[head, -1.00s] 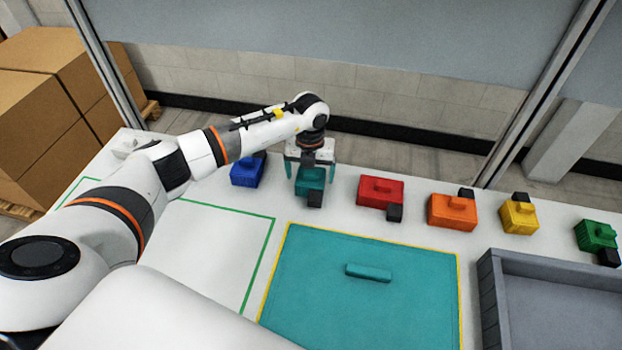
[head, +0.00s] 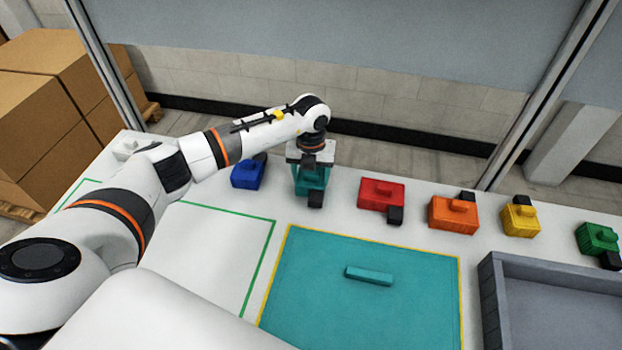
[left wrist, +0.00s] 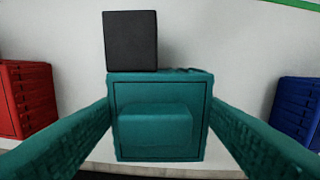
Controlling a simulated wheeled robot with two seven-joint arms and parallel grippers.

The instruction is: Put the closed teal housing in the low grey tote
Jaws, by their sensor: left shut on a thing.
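The teal housing (head: 312,183) stands in the back row on the white table, with a black block on its front side. Its lid with a raised teal grip shows in the left wrist view (left wrist: 158,130). My left gripper (head: 311,170) is over it, with its teal fingers shut on the housing's two sides. The housing appears to rest on the table. The low grey tote (head: 490,300) is at the right front, cut off by the picture edge; the part of its floor in view is empty. My right gripper is not in view.
A blue housing (head: 247,174) stands left of the teal one. Red (head: 381,192), orange (head: 453,213), yellow (head: 520,219) and green (head: 597,238) housings stand to the right. A teal mat (head: 350,310) with a teal bar (head: 369,275) lies in front. A green-outlined area (head: 215,250) is bare.

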